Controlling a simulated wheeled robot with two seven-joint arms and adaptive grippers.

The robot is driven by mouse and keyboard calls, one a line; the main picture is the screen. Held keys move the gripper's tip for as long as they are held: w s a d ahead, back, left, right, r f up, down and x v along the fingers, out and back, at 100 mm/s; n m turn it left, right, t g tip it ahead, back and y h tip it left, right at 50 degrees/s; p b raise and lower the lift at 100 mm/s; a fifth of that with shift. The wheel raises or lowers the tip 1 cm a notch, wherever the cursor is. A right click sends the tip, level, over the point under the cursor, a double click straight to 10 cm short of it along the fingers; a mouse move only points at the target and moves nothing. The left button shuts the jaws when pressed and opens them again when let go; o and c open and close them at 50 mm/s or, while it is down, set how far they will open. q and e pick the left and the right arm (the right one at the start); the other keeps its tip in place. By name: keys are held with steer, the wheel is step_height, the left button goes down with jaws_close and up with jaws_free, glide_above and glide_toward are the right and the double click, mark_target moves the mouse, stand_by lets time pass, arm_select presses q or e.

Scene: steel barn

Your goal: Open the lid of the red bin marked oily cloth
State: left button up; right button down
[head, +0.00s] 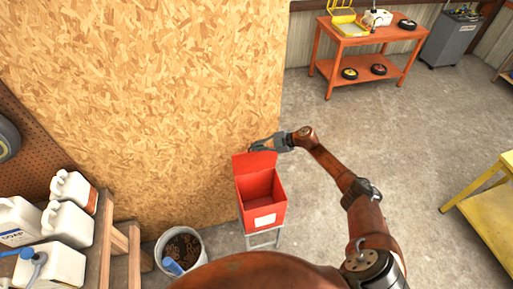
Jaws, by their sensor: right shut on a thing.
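The red bin (261,207) stands on a grey metal stand in the middle of the view, with a white label on its front whose words are too small to read. Its lid (255,164) is swung up and back at the rear edge, and the empty-looking inside shows. My right gripper (262,145) is at the top edge of the raised lid, shut on it. The fingertips are partly hidden behind the lid. My left gripper is not in view.
A chipboard wall (150,90) rises behind and left of the bin. A bucket (181,250) stands on the floor to its left, near a shelf with white jugs (68,222). A yellow table (485,205) is at right, an orange cart (365,40) at the back. Floor between is clear.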

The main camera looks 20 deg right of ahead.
steer(key=c, duration=2.1)
jaws_free()
steer(key=v, duration=1.2)
steer(key=shift+r, duration=0.1)
